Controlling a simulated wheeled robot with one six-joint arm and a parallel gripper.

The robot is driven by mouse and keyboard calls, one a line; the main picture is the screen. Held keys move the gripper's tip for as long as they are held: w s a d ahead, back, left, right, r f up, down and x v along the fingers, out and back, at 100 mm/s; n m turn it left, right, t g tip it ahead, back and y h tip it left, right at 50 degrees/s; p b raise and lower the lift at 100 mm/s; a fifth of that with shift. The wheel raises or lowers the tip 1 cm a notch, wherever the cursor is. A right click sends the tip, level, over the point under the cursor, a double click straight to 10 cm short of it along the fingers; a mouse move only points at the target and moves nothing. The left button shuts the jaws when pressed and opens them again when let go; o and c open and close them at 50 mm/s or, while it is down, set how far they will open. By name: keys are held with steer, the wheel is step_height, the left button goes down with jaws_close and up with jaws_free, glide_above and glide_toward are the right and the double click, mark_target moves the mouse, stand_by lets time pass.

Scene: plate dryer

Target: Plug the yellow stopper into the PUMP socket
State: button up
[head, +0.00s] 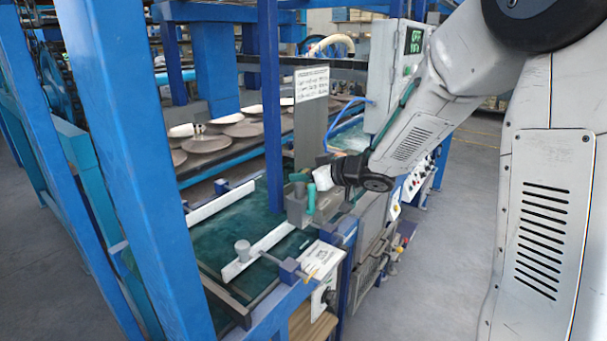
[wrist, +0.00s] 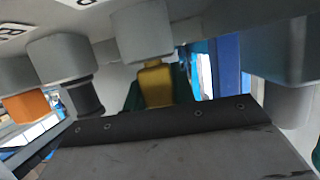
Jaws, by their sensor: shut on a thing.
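The yellow stopper (wrist: 156,86) shows in the middle of the wrist view, behind a dark plate with small screws. It lines up with a grey cylindrical piece (wrist: 142,32) at its upper end; I cannot tell whether it is seated in it or just in front. In the head view my gripper (head: 320,179) is at the grey box (head: 297,203) on the bench end, its pale tip beside the teal part (head: 310,199). My gripper is shut on the yellow stopper; its fingertips are mostly hidden. The PUMP label is not readable.
A blue post (head: 270,110) stands left of my gripper. Plates (head: 205,143) lie behind.

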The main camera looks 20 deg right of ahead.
steer(key=shift+f, duration=0.1)
steer(key=o, duration=1)
steer(key=shift+o, duration=0.2)
steer(key=v, duration=0.7)
steer(key=shift+s+d, duration=0.2)
steer(key=shift+s, duration=0.15)
